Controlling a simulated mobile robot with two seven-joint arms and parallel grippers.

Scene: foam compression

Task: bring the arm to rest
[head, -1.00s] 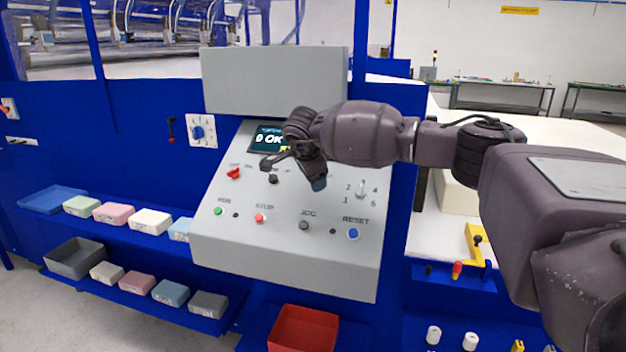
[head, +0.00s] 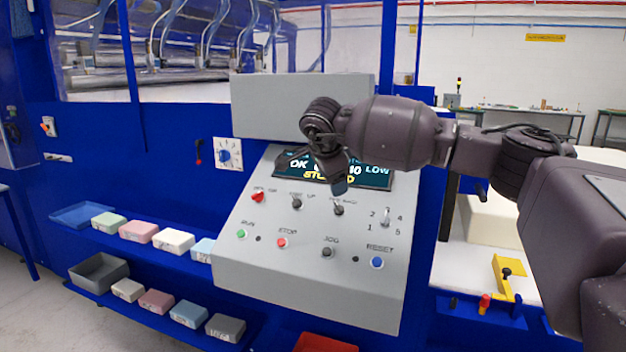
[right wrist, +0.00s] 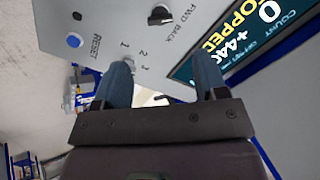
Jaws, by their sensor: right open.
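My right arm reaches in from the right in the head view. Its gripper (head: 322,178) hangs in front of the grey control panel (head: 305,295), over the top part near the display (head: 375,180). In the right wrist view the two blue-tipped fingers (right wrist: 165,88) are apart with nothing between them. The forward/back switch (right wrist: 160,15), the numbered selector and the blue RESET button (right wrist: 74,40) show beyond them. The display reads STOPPED in that view. Any contact between fingers and panel cannot be made out. My left gripper is not in view.
Coloured foam blocks (head: 138,232) lie on two blue shelves at the left, with a grey bin (head: 98,273). A red bin (head: 325,343) is at the bottom. A yellow fixture (head: 503,277) sits on the right bench. A grey box (head: 300,105) stands above the panel.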

